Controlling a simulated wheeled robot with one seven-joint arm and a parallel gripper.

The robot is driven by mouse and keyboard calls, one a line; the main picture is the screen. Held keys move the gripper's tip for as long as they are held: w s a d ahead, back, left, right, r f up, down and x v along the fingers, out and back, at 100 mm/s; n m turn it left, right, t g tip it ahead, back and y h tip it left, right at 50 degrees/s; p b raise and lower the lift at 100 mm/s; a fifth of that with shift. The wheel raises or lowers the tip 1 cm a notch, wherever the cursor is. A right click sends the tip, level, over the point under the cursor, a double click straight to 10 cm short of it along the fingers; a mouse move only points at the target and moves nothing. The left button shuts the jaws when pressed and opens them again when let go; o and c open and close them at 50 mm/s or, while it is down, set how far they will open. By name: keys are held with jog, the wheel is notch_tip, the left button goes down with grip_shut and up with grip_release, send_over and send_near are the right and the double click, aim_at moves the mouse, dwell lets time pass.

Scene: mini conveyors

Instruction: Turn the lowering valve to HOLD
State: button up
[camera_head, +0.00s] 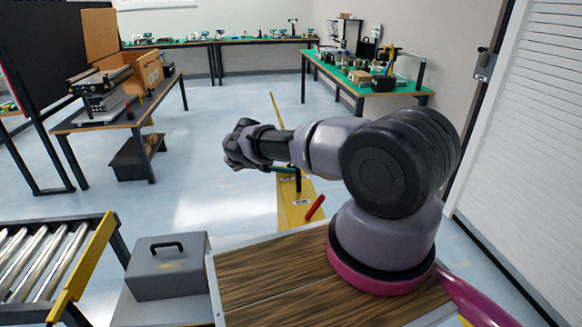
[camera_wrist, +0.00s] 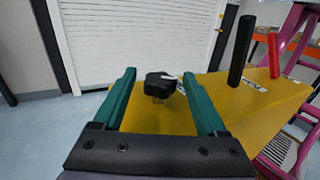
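A yellow panel (camera_head: 287,215) stands beyond the wooden top, and it fills the middle of the wrist view (camera_wrist: 210,118). A black lobed knob (camera_wrist: 160,85), seemingly the lowering valve, sits on it, with a pale mark beside it. My gripper (camera_wrist: 159,74) is open, its two green fingers apart, with the knob appearing between the fingertips. I cannot tell whether they touch it. In the head view, the knob is not distinguishable near my gripper (camera_head: 285,168). The HOLD marking is not readable.
A black upright handle (camera_wrist: 241,50) and a red handle (camera_wrist: 274,55) rise from the panel right of the knob. A white shutter (camera_wrist: 140,40) stands behind. A grey toolbox (camera_head: 167,267) and roller conveyor (camera_head: 40,262) are at lower left.

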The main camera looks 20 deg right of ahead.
notch_tip(320, 180, up, 10)
dwell(0.6)
